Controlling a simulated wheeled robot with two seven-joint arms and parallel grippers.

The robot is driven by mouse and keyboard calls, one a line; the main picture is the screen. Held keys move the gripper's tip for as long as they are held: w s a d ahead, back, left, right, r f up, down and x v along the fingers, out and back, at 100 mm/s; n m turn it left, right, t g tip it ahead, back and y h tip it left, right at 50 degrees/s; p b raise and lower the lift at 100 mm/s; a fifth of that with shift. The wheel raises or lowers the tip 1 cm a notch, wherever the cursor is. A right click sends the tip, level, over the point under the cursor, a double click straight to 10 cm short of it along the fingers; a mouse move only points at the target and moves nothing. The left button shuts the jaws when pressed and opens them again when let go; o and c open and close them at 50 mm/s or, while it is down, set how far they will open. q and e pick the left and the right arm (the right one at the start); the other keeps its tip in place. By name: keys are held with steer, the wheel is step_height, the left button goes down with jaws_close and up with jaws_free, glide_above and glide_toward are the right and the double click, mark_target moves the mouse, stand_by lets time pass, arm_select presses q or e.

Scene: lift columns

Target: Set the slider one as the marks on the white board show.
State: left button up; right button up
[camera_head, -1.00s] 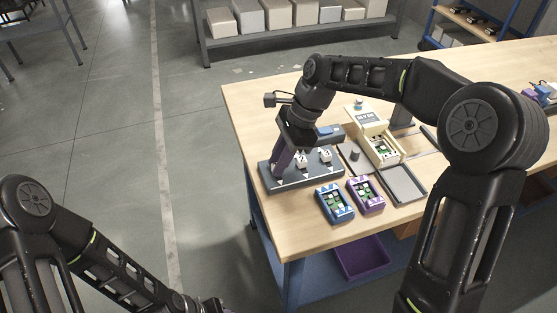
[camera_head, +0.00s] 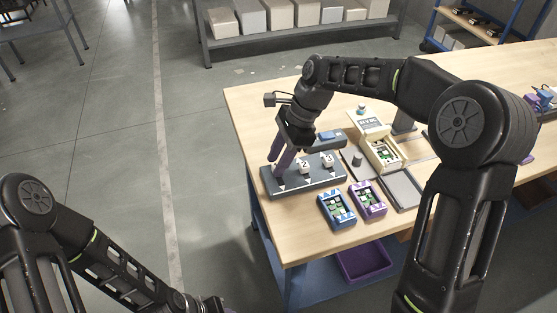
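The dark grey slider panel (camera_head: 318,182) lies near the left edge of the wooden table. It carries white numbered knobs; knob 2 (camera_head: 304,164) and knob 3 (camera_head: 328,160) show, with white triangles along the front edge. Slider one, at the left end, is mostly hidden by my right gripper (camera_head: 280,165). That gripper points down over the left end, its two purple fingers apart; contact with the knob cannot be told. A cream box with an upright marked lid (camera_head: 371,124) stands behind; its marks are too small to read. My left gripper (camera_head: 213,305) is partly cut off at the bottom edge.
A blue tray (camera_head: 336,210) and a purple tray (camera_head: 368,200) with small parts lie in front of the panel. A flat grey tray (camera_head: 402,190) lies to their right. A purple bin (camera_head: 364,262) sits on the shelf below. The table's left front is clear.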

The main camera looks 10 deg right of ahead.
steer(key=shift+o, duration=0.4)
steer(key=shift+s, duration=0.1)
steer(key=v, duration=0.7)
steer(key=shift+r, duration=0.4)
steer(key=shift+d, duration=0.1)
